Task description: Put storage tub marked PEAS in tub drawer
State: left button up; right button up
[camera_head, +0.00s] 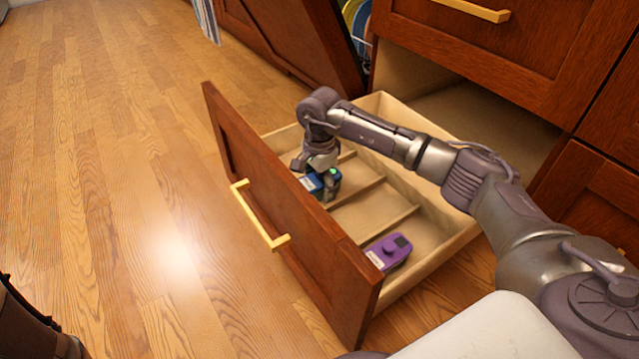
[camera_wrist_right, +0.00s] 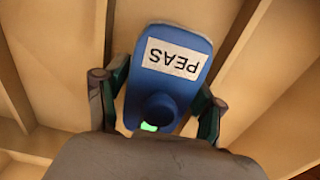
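The blue storage tub (camera_head: 324,184) sits in a far-left compartment of the open tub drawer (camera_head: 437,262), just behind the front panel. In the right wrist view the tub (camera_wrist_right: 176,82) shows a white PEAS label, upside down in the picture, and a round blue knob. My right gripper (camera_head: 318,168) is low over this tub. In the right wrist view its fingers (camera_wrist_right: 158,100) are spread on either side of the tub. They look open, with the knob between them. My left gripper is not in view.
A purple tub (camera_head: 390,252) with a white label lies in the drawer's near compartment. Low wooden dividers split the drawer, and the compartments between the two tubs look empty. The drawer front (camera_head: 285,215) has a brass handle (camera_head: 258,217). Open wooden floor (camera_head: 110,170) lies to the left.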

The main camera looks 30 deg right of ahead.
notch_tip(320, 180, up, 12)
jog(key=p, duration=0.9)
jog(key=shift+r, duration=0.25)
jog(key=shift+f, duration=0.1)
